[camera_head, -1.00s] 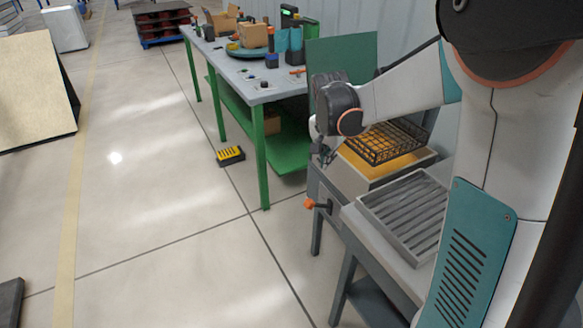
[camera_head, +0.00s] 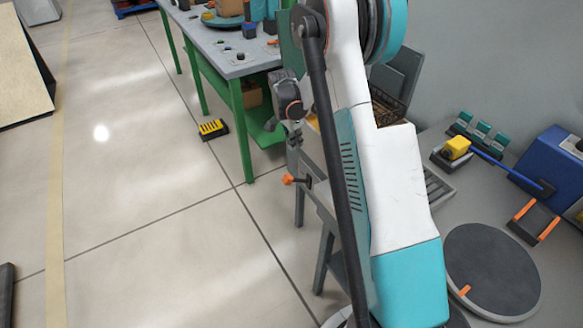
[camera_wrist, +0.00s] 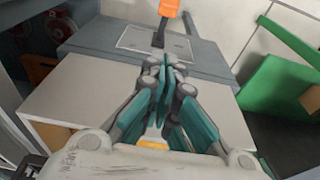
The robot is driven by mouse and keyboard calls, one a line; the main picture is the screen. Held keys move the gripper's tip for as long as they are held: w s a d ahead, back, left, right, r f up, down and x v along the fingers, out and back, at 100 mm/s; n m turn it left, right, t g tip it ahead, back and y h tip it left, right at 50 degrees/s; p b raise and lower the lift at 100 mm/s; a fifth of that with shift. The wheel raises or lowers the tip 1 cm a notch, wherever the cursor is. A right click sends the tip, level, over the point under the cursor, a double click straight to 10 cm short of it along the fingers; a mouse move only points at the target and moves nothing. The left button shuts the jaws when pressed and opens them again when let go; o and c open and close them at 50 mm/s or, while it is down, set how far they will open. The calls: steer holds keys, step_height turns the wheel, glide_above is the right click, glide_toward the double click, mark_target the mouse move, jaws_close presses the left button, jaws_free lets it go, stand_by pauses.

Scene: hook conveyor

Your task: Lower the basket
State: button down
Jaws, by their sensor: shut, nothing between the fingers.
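The dark wire basket (camera_head: 386,108) stands behind my arm in the head view, and most of it is hidden. An orange-tipped lever (camera_head: 288,180) sticks out from the side of the grey stand. The lever also shows at the top of the wrist view (camera_wrist: 168,8), beyond my fingertips and apart from them. My gripper (camera_head: 293,142) hangs just above the lever in the head view. In the wrist view my gripper (camera_wrist: 167,66) has its teal-padded fingers together with nothing between them.
The green-legged table (camera_head: 236,70) with several items stands behind my gripper. A black and yellow box (camera_head: 213,129) lies on the floor. A round dark disc (camera_head: 492,270) and a blue box (camera_head: 550,163) sit on the grey bench at right.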

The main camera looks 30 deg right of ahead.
steer(key=b, duration=0.5)
glide_above(295, 179)
step_height(295, 179, down, 12)
steer(key=shift+f, duration=0.1)
steer(key=shift+a+f, duration=0.4)
steer(key=shift+f, duration=0.05)
